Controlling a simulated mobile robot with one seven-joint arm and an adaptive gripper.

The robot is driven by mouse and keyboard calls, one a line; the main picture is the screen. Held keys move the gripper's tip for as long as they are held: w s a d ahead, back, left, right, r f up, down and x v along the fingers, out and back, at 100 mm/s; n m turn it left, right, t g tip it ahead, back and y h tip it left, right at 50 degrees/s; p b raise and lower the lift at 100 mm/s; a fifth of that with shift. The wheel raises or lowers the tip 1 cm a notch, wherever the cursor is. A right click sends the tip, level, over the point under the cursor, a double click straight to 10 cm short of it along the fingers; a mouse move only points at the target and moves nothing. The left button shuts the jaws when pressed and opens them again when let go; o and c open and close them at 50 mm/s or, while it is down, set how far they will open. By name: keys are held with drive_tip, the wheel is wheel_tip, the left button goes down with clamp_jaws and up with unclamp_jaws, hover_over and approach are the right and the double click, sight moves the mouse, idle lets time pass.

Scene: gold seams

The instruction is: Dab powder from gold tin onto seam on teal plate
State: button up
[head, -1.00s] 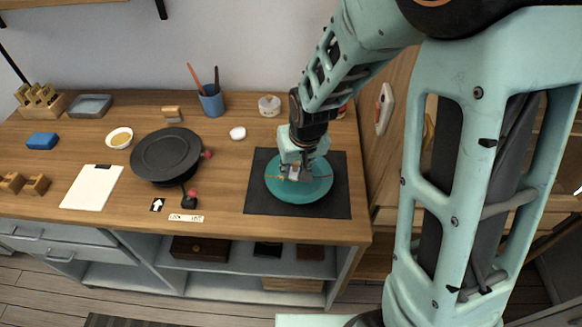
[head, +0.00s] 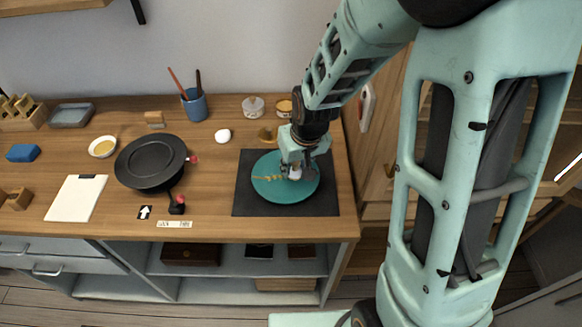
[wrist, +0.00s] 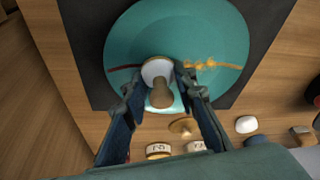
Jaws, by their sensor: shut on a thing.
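The teal plate (head: 270,192) lies on a dark mat (head: 242,205) near the right end of the counter. Its seam carries gold on one part (head: 267,178), seen also in the wrist view (wrist: 205,65); the other part (wrist: 125,68) is dark red. My gripper (wrist: 158,75) is shut on a dabber (wrist: 160,92) with a brown knob and pale round pad. The dabber is over the middle of the plate, between gold and red parts; I cannot tell if it touches. The gold tin (head: 284,107), apparently open, stands behind the plate.
A pale tin (head: 253,107) stands beside the gold tin, with a tan knobbed piece (head: 267,136) in front. A white rounded object (head: 222,136), a blue cup (head: 194,105) and a black round turntable (head: 152,162) are to the left. A clipboard (head: 76,197) lies farther left.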

drive_tip(key=shift+s+d+r, duration=0.1)
drive_tip(key=shift+s+d, duration=0.25)
drive_tip(key=shift+d, duration=0.2)
drive_tip(key=shift+w, duration=0.45)
drive_tip(key=shift+s+a, duration=0.1)
drive_tip(key=shift+s, duration=0.35)
drive_tip(key=shift+w+f+b, duration=0.2)
drive_tip(key=shift+w+b, duration=0.1)
drive_tip(key=shift+b, duration=0.15)
drive_tip(key=shift+s, duration=0.15)
